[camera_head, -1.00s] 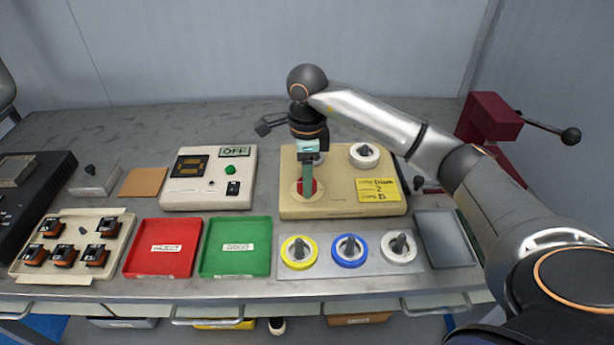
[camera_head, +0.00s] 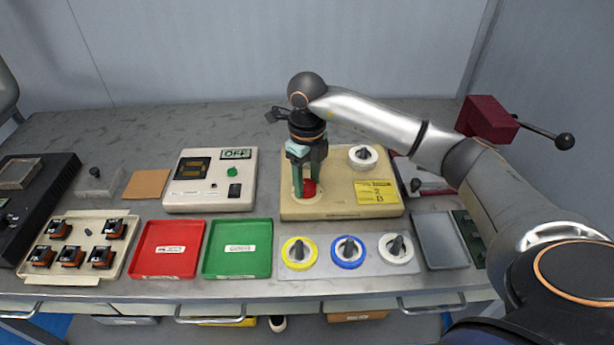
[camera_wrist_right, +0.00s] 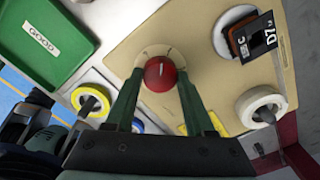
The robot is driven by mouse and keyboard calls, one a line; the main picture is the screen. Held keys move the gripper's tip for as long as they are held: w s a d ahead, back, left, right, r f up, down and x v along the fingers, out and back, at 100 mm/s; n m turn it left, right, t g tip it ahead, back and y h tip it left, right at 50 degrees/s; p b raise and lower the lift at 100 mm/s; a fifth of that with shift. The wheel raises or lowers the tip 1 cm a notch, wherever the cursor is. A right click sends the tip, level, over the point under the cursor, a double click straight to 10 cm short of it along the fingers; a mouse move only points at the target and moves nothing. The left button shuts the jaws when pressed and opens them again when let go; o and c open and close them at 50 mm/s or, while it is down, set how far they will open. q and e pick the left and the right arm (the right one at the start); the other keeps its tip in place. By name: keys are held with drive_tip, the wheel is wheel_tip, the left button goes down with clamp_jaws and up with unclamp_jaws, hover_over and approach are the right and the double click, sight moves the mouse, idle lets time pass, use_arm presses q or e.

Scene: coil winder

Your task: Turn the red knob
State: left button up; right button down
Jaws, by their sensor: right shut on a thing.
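The red knob (camera_head: 309,187) sits at the front left of the beige machine panel (camera_head: 335,208). It shows more clearly in the wrist view (camera_wrist_right: 160,74), as a round red cap with a short pale mark on top. My right gripper (camera_head: 305,189) points down over it, with a green finger on each side of the knob. The wrist view shows its fingertips (camera_wrist_right: 160,82) at the knob's sides, shut on it. Parts of the knob's sides are hidden by the fingers. My left gripper is not in view.
A white ring (camera_head: 363,157) and yellow note (camera_head: 376,192) are on the panel. In front lie yellow (camera_head: 286,255), blue (camera_head: 336,255) and white (camera_head: 383,250) rings. Red (camera_head: 140,262) and green (camera_head: 210,262) trays and a control box (camera_head: 205,203) lie left.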

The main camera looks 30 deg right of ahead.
drive_tip(key=m+p, duration=0.1)
drive_tip(key=m, duration=0.2)
drive_tip(key=shift+r+m, duration=0.1)
drive_tip(key=shift+m, duration=0.3)
drive_tip(key=shift+m+p, duration=0.3)
drive_tip(key=shift+m, duration=0.6)
drive_tip(key=m+p, duration=0.1)
drive_tip(key=m, duration=0.4)
drive_tip(key=shift+p, duration=0.35)
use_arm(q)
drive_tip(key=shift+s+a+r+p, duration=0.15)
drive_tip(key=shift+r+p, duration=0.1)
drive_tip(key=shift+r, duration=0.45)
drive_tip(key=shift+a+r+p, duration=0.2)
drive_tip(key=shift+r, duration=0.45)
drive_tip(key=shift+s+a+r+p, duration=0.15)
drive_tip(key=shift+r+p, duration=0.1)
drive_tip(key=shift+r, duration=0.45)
use_arm(e)
drive_tip(key=shift+w+m, duration=0.1)
drive_tip(key=shift+m, duration=2.2)
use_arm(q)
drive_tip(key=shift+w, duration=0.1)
use_arm(e)
drive_tip(key=shift+c, duration=1.3)
unclamp_jaws()
